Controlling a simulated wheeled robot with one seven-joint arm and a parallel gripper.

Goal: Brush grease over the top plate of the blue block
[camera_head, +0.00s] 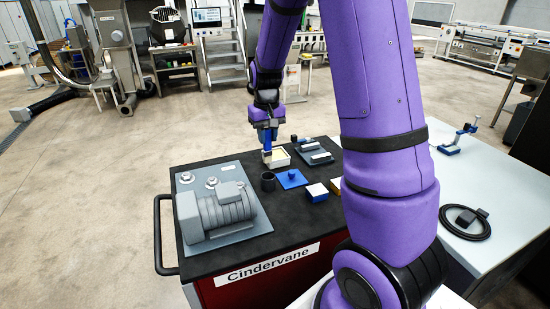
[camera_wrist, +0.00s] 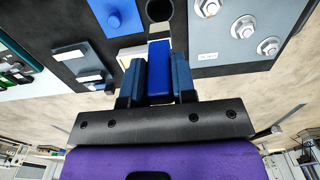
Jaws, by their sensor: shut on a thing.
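My gripper (camera_head: 266,132) points down over the back of the dark cart top, its two fingers closed on a blue-handled brush (camera_head: 267,143). In the wrist view the brush (camera_wrist: 160,72) sits between the fingers, its pale tip outward. The tip is at the left side of a pale tray with a yellowish inside (camera_head: 279,157), probably the grease; I cannot tell whether they touch. The tray (camera_wrist: 128,56) is partly hidden by the brush and fingers in the wrist view. The blue block (camera_head: 317,194), with a whitish top plate, stands nearer, to the gripper's right. Nothing holds it.
A blue plate with a knob (camera_head: 291,179) and a dark cup (camera_head: 268,181) stand between tray and front edge. A grey motor (camera_head: 215,211) fills the left. A dark plate with pale bars (camera_head: 314,153) lies behind.

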